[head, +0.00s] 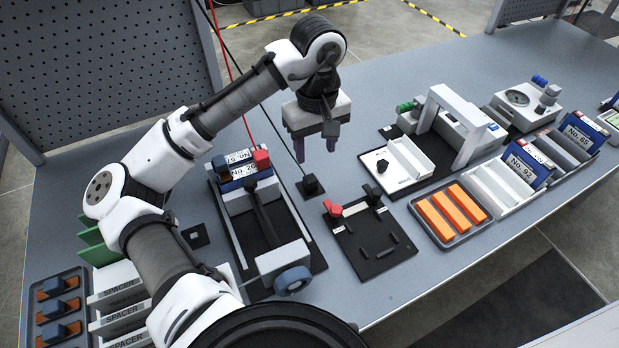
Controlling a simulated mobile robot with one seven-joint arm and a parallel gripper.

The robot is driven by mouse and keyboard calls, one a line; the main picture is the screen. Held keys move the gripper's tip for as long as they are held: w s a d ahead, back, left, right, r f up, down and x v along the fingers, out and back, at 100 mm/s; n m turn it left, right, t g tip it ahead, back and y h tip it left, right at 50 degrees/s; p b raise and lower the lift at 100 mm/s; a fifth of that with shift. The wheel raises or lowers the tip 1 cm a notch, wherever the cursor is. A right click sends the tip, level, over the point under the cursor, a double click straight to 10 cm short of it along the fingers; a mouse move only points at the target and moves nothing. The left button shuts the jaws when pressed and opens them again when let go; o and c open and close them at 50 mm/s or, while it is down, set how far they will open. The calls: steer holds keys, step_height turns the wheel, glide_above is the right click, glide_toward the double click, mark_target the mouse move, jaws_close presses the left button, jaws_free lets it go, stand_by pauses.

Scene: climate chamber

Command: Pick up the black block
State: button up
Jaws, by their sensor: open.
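A small black block (310,184) stands on the grey table at the middle of the head view, on a flat dark base. A thin black cord runs from it up to the upper left. My gripper (314,150) is above and slightly behind the block in the picture, pointing down. Its two dark fingers are apart with nothing between them. The gripper does not touch the block. The exact height of the fingers over the block cannot be told from this single view.
A red block (261,158) on a red cord sits on a fixture with labelled blue cassettes (238,175) to the left. A white gantry device (450,125) and orange bars (451,212) are at right.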

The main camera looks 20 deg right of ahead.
mark_target(310, 178)
step_height(310, 178, down, 4)
steer(key=shift+r, duration=0.2)
steer(key=shift+w+a+f+p, duration=0.1)
steer(key=shift+a+f+p, duration=0.05)
steer(key=shift+f, duration=0.75)
steer(key=shift+w+a+f+p, duration=0.1)
steer(key=shift+a+f, duration=0.05)
steer(key=shift+f, duration=0.75)
steer(key=shift+w+a+f+p, duration=0.1)
steer(key=shift+a+f+p, duration=0.05)
steer(key=shift+f, duration=0.75)
steer(key=shift+c, duration=0.3)
steer(key=c, duration=1)
steer(key=shift+r, duration=0.15)
step_height(310, 178, up, 20)
